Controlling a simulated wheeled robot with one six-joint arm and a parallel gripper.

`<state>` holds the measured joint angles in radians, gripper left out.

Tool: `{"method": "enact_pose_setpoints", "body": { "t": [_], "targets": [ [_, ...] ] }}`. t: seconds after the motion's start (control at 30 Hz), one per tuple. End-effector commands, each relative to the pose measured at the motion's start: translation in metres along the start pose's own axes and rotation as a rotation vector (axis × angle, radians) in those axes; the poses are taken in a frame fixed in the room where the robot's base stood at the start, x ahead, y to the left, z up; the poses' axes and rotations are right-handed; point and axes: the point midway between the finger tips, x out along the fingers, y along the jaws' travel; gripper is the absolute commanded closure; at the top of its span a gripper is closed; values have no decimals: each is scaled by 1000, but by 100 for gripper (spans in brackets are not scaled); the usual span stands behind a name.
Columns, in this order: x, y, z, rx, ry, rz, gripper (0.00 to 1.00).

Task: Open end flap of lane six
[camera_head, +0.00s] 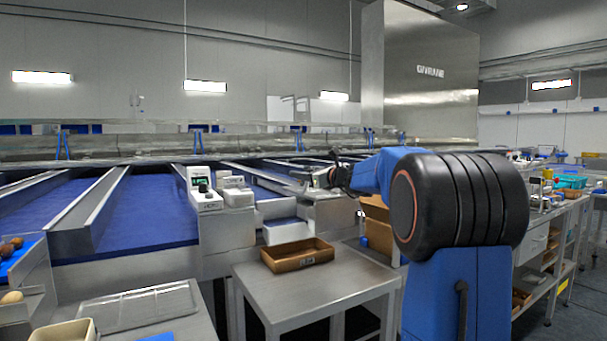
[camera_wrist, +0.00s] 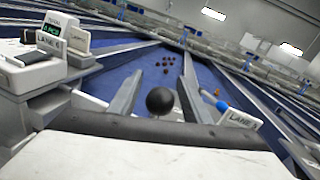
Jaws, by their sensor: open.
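My gripper (camera_wrist: 158,95) is open in the wrist view, with its two grey fingers pointing along a blue lane. A round black knob (camera_wrist: 160,101) appears between the fingers, close to the palm. I cannot tell whether either finger touches it. The flap under the knob is hidden behind the hand. Several dark dates (camera_wrist: 168,65) lie on the blue belt (camera_wrist: 150,57) beyond the fingertips. In the head view my gripper (camera_head: 325,178) is small, over the lane ends, left of my blue arm, and the knob cannot be made out.
A white unit (camera_wrist: 38,55) with a green display and lane label stands left of my gripper. Another lane label (camera_wrist: 240,119) is at right. In the head view, a brown tray (camera_head: 297,258) sits on a steel table (camera_head: 330,285) below the lanes. Metal dividers (camera_head: 90,215) separate the lanes.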

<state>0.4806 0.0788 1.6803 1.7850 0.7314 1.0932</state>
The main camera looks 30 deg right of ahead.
Motion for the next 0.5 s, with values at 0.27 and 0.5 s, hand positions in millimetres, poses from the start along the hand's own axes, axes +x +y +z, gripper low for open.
{"method": "enact_pose_setpoints", "body": {
  "t": [0.27,0.5],
  "targets": [
    [0,0,0,0,0,0,92],
    [0,0,0,1,3,1,100]
  ]
}}
